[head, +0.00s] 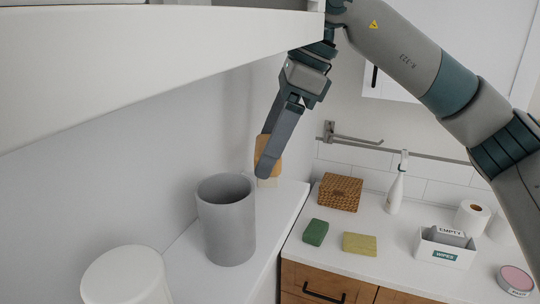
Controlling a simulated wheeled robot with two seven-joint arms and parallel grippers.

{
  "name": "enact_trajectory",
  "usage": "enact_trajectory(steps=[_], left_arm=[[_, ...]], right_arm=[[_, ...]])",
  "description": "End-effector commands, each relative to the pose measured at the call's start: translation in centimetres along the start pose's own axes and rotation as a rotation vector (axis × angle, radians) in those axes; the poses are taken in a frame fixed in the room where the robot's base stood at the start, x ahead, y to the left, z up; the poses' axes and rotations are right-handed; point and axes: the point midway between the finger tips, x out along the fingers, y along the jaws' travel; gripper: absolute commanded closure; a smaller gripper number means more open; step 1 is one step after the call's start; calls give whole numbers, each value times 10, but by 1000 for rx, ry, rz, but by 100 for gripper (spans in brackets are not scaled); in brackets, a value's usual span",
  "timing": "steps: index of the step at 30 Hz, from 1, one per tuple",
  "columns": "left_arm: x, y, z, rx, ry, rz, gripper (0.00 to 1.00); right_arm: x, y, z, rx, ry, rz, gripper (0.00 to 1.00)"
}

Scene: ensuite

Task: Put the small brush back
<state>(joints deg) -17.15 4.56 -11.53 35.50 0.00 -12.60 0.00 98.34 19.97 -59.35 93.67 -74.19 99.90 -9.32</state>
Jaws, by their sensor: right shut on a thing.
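My right gripper (266,160) points down, shut on the small brush (276,157), a tan wooden block with pale bristles facing down. The brush is largely hidden behind the gripper finger. It is just above or at the white ledge, behind and to the right of a grey cylindrical holder (228,225); whether the bristles touch the ledge, I cannot tell. The holder stands upright, and no contents show in its open top. My left gripper is not in view.
A white shelf (150,65) overhangs at upper left. A white lidded container (127,275) stands at the front. On the right counter are a wicker box (340,192), green sponge (315,232), yellow sponge (359,244), spray bottle (396,190) and wipes box (444,249).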

Motion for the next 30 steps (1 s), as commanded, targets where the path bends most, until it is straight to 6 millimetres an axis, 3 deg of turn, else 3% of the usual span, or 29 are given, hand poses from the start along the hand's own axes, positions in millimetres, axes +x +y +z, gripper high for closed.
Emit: enact_trajectory(steps=[1,6,20,21,23,30], left_arm=[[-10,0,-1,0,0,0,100],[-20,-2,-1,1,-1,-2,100],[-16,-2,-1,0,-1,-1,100],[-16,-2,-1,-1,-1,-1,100],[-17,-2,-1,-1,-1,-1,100],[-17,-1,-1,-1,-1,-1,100]], right_arm=[[4,0,-4,4,3,5,44],[22,0,-12,5,2,4,44],[31,0,-16,3,1,1,44],[30,0,-15,3,1,2,21],[30,0,-15,3,2,2,7],[30,0,-15,3,2,2,7]])
